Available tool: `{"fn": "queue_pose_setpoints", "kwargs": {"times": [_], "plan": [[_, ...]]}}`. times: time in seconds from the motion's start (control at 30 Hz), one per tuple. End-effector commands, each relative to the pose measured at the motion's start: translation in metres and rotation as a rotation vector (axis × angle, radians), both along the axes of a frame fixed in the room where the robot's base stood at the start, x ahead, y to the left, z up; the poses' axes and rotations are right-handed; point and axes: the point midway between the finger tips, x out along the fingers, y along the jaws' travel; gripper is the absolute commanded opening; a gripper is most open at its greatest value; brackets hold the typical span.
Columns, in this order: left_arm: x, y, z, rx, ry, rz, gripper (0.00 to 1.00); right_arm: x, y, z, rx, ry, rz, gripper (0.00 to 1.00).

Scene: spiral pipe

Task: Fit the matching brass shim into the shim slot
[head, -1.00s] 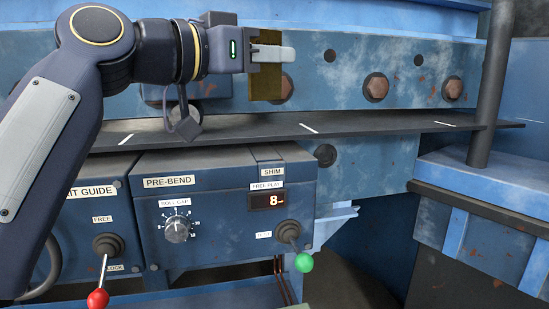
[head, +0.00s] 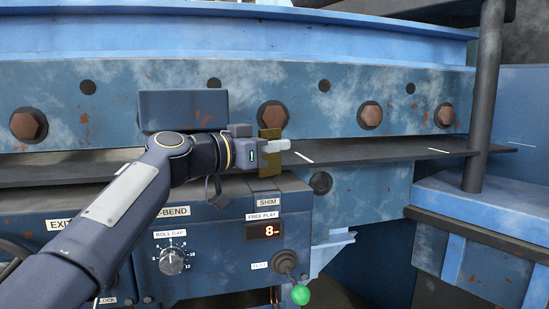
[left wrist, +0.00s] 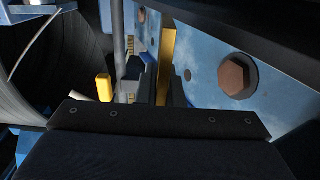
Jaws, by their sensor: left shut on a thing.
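My left gripper (head: 277,147) is shut on a flat brass shim (head: 270,164), which stands upright in its fingers. The shim is in front of the blue beam and the dark strip, above the SHIM label (head: 268,202) on the control box. In the left wrist view the shim (left wrist: 167,60) shows edge-on, as a narrow golden strip between the dark fingers. The shim slot itself cannot be made out. I cannot tell whether the shim's lower edge touches the box top. My right gripper is not in view.
The box carries a FREE PLAY display (head: 266,230) reading 8, a ROLL GAP dial (head: 172,260) and a green-knobbed TEST lever (head: 300,293). Behind are the blue beam with rusty bolts (head: 369,115) and a long dark strip (head: 400,157). A dark post (head: 486,95) stands at right.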

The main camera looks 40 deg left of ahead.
Motion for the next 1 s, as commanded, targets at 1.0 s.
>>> {"fn": "queue_pose_setpoints", "kwargs": {"times": [1.0], "plan": [[-0.001, -0.001, -0.028, -0.001, 0.001, 0.0, 0.29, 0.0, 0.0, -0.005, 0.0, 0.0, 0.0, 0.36]]}}
